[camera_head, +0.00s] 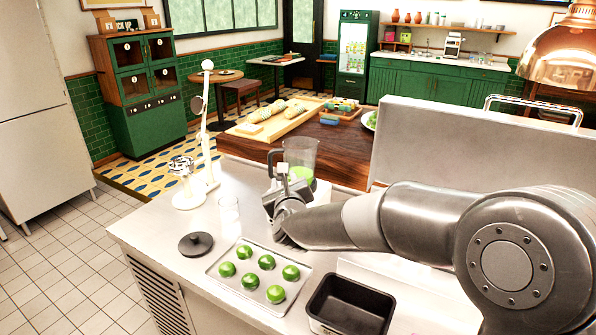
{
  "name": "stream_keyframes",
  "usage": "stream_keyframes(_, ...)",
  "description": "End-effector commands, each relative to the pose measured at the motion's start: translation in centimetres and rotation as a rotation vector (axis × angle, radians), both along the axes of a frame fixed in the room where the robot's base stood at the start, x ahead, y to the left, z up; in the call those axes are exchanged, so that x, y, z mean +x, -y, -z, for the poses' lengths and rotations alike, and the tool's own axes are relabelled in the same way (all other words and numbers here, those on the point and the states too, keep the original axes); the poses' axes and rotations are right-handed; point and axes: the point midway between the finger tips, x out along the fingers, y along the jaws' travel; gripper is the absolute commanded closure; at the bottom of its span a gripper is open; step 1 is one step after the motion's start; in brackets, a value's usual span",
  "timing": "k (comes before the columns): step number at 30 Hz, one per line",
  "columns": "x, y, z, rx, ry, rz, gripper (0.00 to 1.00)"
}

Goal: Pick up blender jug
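The blender jug (302,154) is a clear vessel with green contents in its lower part. It stands upright near the back of the steel counter, by the wooden board. My gripper (282,175) is at the jug's near left side, and my arm comes in from the right. The gripper overlaps the jug's lower left edge in the picture. Its fingertips are small and partly hidden, so I cannot tell whether they touch the jug or how far apart they are. The jug's lower part and base are partly hidden behind my gripper and wrist.
A tray (236,284) of several green round items lies in front of my wrist. A dark loaf tin (347,308) is right of it. A black lid (196,243), a clear glass (228,209) and a white stand (206,125) are to the left. A grey panel (470,152) rises behind my arm.

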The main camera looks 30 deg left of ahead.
Motion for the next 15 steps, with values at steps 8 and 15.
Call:
stream_keyframes(8,-0.7,-4.0,2.2,0.326,-0.159,0.066,0.65)
stream_keyframes(15,1.3,-5.6,2.3,0.359,-0.172,0.076,0.65)
